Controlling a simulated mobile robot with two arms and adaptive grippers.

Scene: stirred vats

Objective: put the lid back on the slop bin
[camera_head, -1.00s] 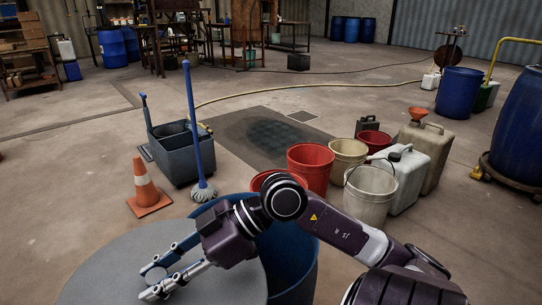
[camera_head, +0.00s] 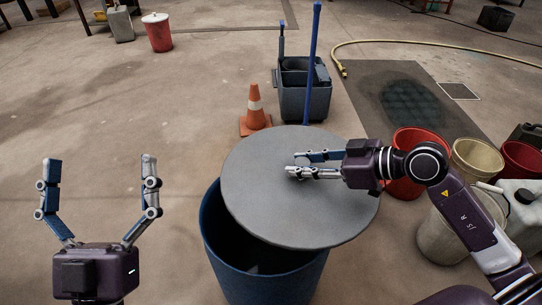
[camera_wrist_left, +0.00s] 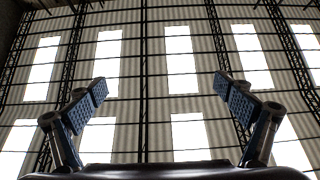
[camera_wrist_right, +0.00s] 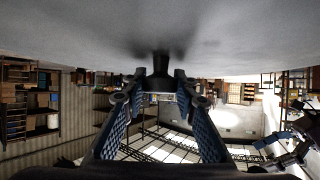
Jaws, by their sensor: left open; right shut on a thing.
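The slop bin (camera_head: 262,287) is a dark blue open drum at the bottom centre of the head view. The lid, a large grey disc (camera_head: 260,205), lies level over its far and right part, and the bin's near left opening shows. I cannot tell whether the lid touches the rim. My right gripper (camera_head: 297,164) is shut on the lid's dark handle (camera_wrist_right: 160,65), seen in the right wrist view against the lid's grey face (camera_wrist_right: 160,28). My left gripper (camera_head: 100,165) is open and empty, left of the bin; its wrist view shows only its fingers and the roof.
A red bucket (camera_head: 408,150), cream buckets (camera_head: 475,163) and a pale jerrycan (camera_head: 522,208) crowd the right.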

